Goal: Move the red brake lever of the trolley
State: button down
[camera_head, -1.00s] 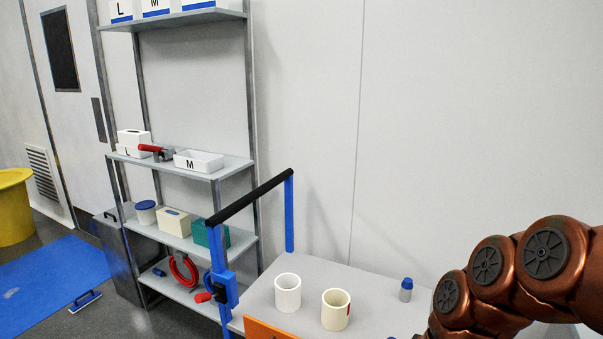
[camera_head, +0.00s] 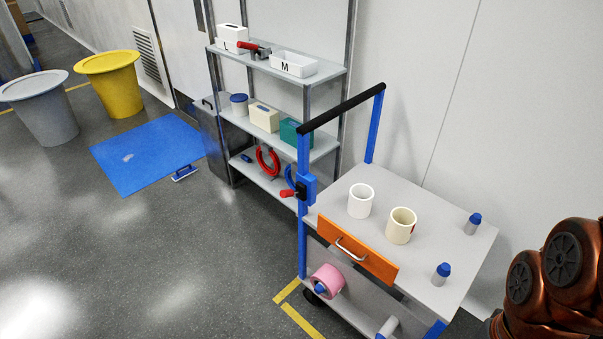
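The trolley (camera_head: 450,235) has a grey top, blue posts and a black push bar (camera_head: 340,109). Its red brake lever (camera_head: 288,193) sticks out to the left from a blue block (camera_head: 307,187) on the front left post. My copper-coloured arm shows at the lower right, to the right of the trolley and well apart from the lever. My gripper is outside the picture.
A white mug (camera_head: 361,200) and a cream mug (camera_head: 401,225) stand on the trolley top with two blue-capped bottles (camera_head: 473,223). An orange drawer front (camera_head: 357,250) faces the open floor. A shelf rack (camera_head: 325,72) stands behind.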

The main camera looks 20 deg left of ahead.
aim_at(289, 193)
jog(key=z, duration=0.05)
jog(key=k, duration=0.6)
jog(key=u, duration=1)
jog(key=i, duration=0.8)
jog(key=u, duration=0.75)
